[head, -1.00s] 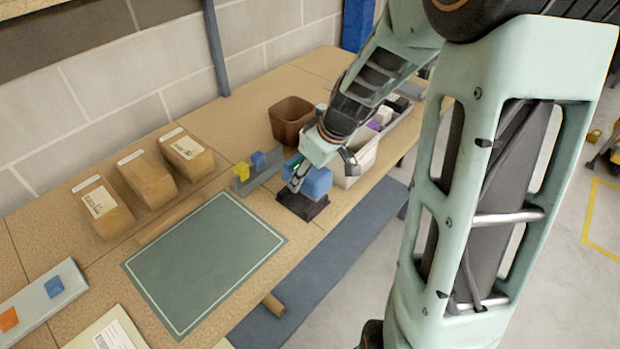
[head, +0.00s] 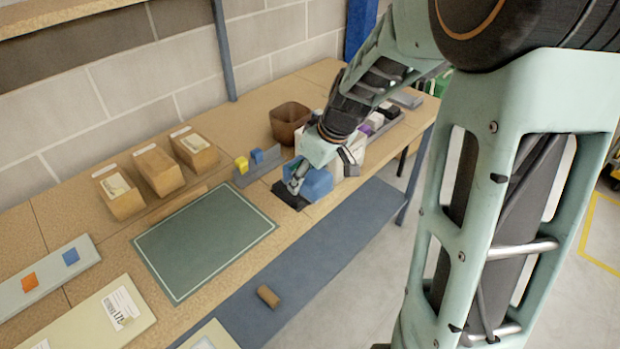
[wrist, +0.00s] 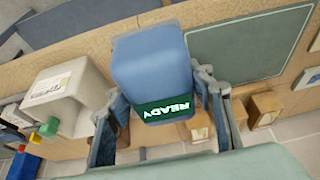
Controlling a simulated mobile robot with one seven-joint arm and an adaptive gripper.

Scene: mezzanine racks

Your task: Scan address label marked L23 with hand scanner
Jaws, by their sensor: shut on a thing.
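The hand scanner (head: 318,184) is a blue block with a green screen reading READY, shown upside down in the wrist view (wrist: 150,72). My gripper (head: 298,178) is shut on it, with one finger at each side in the wrist view (wrist: 163,100). The scanner is at a black stand (head: 288,197) on the bench; I cannot tell if they touch. A pale board (head: 88,328) at the front left bears a white address label (head: 121,306); its print looks like L71 but is not sure. Another pale board (head: 210,336) is cut off below. I cannot make out L23.
A dark green mat (head: 205,240) lies mid-bench. Three cardboard boxes (head: 160,171) stand behind it. A brown bin (head: 289,122) and a pale bin (head: 352,150) stand near the scanner. A brown roll (head: 268,296) shows over the grey lower shelf (head: 310,265).

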